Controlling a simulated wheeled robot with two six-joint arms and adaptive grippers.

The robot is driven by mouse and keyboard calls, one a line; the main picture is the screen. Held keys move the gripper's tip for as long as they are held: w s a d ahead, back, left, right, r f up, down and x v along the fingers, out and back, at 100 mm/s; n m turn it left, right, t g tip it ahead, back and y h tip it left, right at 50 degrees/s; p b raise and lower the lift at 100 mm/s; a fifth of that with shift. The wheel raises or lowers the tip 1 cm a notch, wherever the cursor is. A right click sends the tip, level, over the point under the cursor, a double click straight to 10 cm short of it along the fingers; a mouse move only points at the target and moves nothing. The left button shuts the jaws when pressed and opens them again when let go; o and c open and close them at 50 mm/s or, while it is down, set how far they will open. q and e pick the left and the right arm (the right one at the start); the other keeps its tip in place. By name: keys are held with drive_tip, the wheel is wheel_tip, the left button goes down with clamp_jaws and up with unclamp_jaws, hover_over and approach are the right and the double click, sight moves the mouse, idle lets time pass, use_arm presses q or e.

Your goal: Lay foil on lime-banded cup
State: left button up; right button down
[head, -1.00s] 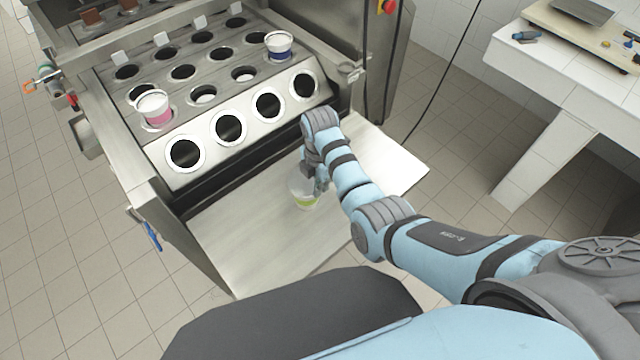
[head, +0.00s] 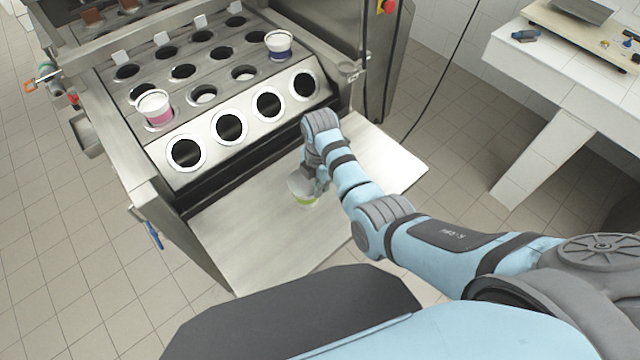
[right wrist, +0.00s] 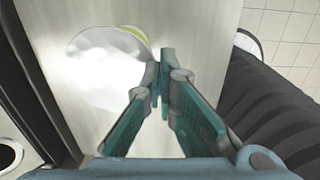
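The lime-banded cup (head: 306,203) stands on the steel shelf in front of the machine, partly hidden by my right gripper. A pale, shiny foil disc (right wrist: 100,72) covers most of the cup's top in the right wrist view, and the lime band (right wrist: 135,35) peeps out past its edge. The foil also shows over the cup in the head view (head: 300,186). My right gripper (right wrist: 161,62) has its fingertips nearly together at the foil's edge and appears to pinch it. Whether the foil rests on the rim is unclear. My left gripper is out of view.
The steel shelf (head: 245,245) is clear around the cup. Behind it, the machine's hole plate (head: 215,85) holds a pink-banded cup (head: 155,109) and a blue-banded cup (head: 279,46). A white-tiled table (head: 540,75) stands at the right.

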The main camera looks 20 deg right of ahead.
drive_tip(key=c, duration=1.7)
unclamp_jaws()
wheel_tip(320, 180, up, 7)
drive_tip(key=shift+r, duration=0.2)
